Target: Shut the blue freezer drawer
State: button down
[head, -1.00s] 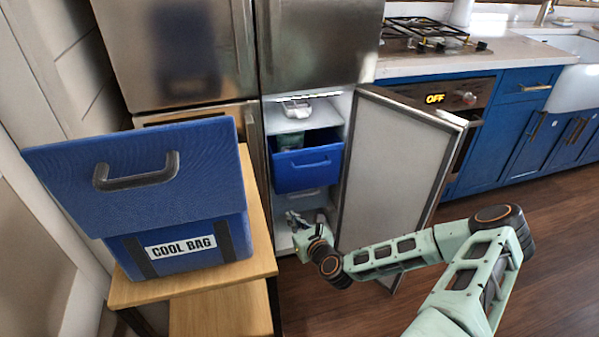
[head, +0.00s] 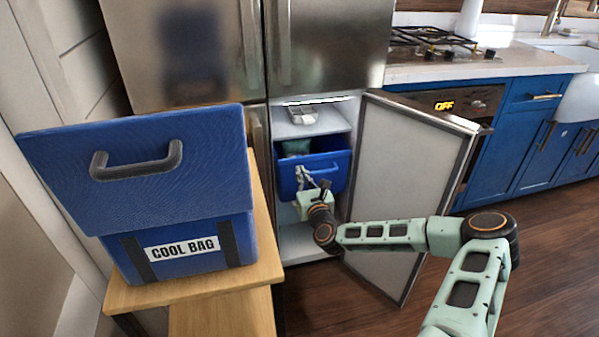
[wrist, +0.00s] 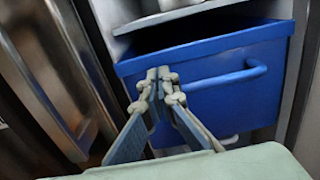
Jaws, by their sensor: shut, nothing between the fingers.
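The blue freezer drawer (head: 328,178) sticks out of the open lower right compartment of the steel fridge, with a dark gap above its front. A greenish item (head: 297,147) shows inside it. In the wrist view the drawer front (wrist: 218,102) fills the middle, with its blue bar handle at the right. My gripper (head: 302,172) is shut and empty, at the left part of the drawer front. In the wrist view my gripper's fingertips (wrist: 158,76) overlap the drawer front left of the handle; I cannot tell whether they touch it.
The freezer door (head: 405,180) stands open to the right of the drawer. A blue cool bag (head: 185,275) stands on a wooden stand (head: 262,235) at the left. A white shelf with a pale container (head: 303,117) is above the drawer. The wooden floor at the right is clear.

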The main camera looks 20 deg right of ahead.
jog(key=shift+w, duration=1.25)
